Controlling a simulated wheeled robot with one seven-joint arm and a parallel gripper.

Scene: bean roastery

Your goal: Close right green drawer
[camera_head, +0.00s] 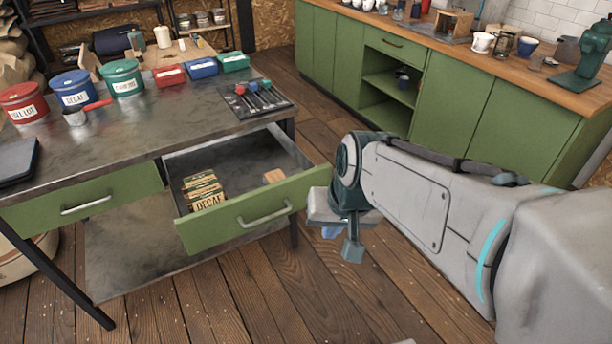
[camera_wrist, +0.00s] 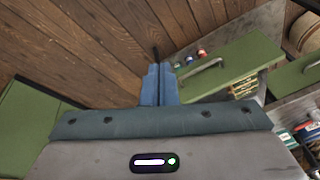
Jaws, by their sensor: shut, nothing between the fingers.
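The right green drawer (camera_head: 250,211) of the metal table is pulled out, with a silver bar handle (camera_head: 265,214) on its front. My gripper (camera_head: 352,250) is just right of the drawer front, pointing down, apart from the handle. In the wrist view my gripper (camera_wrist: 158,82) has its blue fingers together and empty. The drawer front (camera_wrist: 235,66) and its handle (camera_wrist: 201,68) are to the right of the fingers there. The left green drawer (camera_head: 85,204) is shut.
The metal table (camera_head: 150,140) bears red, blue and green tins, small boxes, a scoop and a dark tray (camera_head: 254,98) of tools. A green counter (camera_head: 440,80) stands at the back right. The wooden floor (camera_head: 240,295) before the drawer is clear.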

